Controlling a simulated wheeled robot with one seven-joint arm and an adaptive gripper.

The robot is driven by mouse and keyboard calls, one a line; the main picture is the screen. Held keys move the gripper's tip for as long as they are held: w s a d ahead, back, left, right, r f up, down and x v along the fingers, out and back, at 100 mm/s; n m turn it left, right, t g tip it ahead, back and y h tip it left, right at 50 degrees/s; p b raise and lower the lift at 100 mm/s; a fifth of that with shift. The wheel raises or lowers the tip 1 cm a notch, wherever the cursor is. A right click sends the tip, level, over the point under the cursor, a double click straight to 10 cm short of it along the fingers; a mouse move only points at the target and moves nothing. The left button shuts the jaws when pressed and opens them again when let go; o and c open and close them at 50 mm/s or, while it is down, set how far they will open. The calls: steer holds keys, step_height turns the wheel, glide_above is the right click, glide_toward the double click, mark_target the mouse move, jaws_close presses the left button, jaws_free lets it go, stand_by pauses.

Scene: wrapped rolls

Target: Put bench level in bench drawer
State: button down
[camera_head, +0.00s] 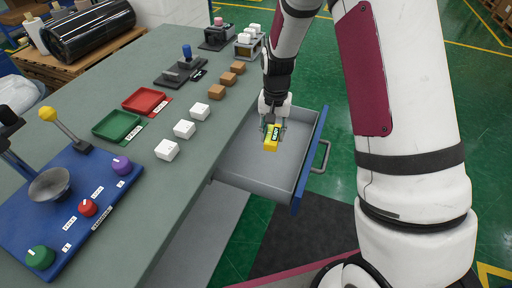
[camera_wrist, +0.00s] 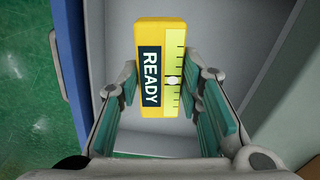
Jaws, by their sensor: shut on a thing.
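The bench level is a small yellow block (camera_head: 271,138) with a dark label; in the wrist view (camera_wrist: 161,68) the label reads "READY" beside a pale scale strip with a bubble. My gripper (camera_head: 272,127) is shut on it, with a green-padded finger on each side; the fingers also show in the wrist view (camera_wrist: 164,90). The bench drawer (camera_head: 240,165) is pulled open, with a grey inside and a blue front. It also shows in the wrist view (camera_wrist: 213,22). The level is held over the drawer; its exact height above the floor is hard to tell. The drawer's inside looks empty.
The grey-green bench top (camera_head: 165,80) lies left of the drawer. It carries white blocks (camera_head: 184,129), brown blocks (camera_head: 216,92), a green tray (camera_head: 116,125), a red tray (camera_head: 145,100) and a blue control panel (camera_head: 75,195). The drawer handle (camera_head: 322,158) sticks out to the right.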

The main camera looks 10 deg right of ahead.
mark_target(272, 130)
steer(key=f+b, duration=0.1)
steer(key=w+f+m, duration=0.1)
steer(key=f, duration=0.1)
steer(key=shift+w+d+b, duration=0.1)
steer(key=shift+w+b, duration=0.1)
steer(key=shift+b, duration=0.2)
steer(key=shift+w+f+m+b, duration=0.1)
steer(key=shift+f+m+b, duration=0.25)
steer(key=shift+f, duration=0.25)
steer(key=shift+a+f+b, duration=0.2)
steer(key=shift+f+b, duration=0.1)
steer(key=shift+f, duration=4.5)
steer(key=shift+f, duration=0.2)
steer(key=c, duration=1.1)
jaws_free()
